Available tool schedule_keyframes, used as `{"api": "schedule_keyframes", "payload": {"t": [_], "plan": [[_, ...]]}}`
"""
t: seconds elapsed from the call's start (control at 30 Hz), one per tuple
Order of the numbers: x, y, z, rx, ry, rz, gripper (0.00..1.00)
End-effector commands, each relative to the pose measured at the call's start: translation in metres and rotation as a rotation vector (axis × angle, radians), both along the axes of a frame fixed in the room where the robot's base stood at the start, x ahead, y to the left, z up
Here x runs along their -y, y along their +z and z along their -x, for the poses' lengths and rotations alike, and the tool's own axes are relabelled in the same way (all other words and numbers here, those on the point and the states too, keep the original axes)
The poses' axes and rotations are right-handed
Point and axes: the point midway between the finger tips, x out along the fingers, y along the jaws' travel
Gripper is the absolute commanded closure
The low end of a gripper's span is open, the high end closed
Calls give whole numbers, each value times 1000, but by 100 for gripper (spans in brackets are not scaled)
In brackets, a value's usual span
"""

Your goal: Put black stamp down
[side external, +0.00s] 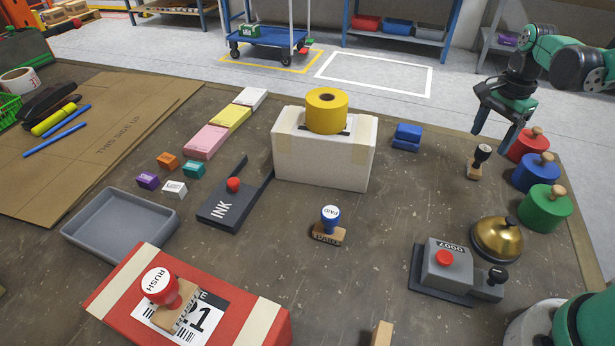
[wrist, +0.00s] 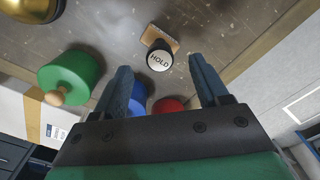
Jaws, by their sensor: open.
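The black stamp (side external: 479,161) stands upright on the table at the right, with a black knob over a wooden base. In the wrist view the black stamp (wrist: 159,57) shows its round top marked HOLD, ahead of the fingertips and between their lines. My gripper (side external: 497,128) is open and empty above the table, just up and to the right of the stamp. In the wrist view my gripper (wrist: 158,80) has its two blue fingers wide apart, with nothing between them.
Red (side external: 528,145), blue (side external: 536,172) and green (side external: 545,207) round pots with wooden knobs stand close to the right. A brass bell (side external: 497,238) and a numbering device (side external: 447,262) are nearer. A white box (side external: 322,158) with yellow tape stands left. The table between is mostly clear.

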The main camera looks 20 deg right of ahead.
Motion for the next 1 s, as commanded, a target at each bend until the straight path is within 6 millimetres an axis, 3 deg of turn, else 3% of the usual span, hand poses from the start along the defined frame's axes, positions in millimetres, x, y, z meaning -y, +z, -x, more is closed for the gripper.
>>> {"api": "schedule_keyframes", "payload": {"t": [0.1, 0.3, 0.57, 0.67, 0.8, 1.0], "plan": [[0, 26, 0, 0, 0, 0, 33], [0, 57, 0, 0, 0, 0, 33], [-10, 75, 1, 24, 74, 13, 33], [-33, 81, 4, 87, 259, 50, 33], [-80, 85, 16, 221, 666, 151, 33], [-133, 76, 38, 393, 1205, 338, 33]]}}
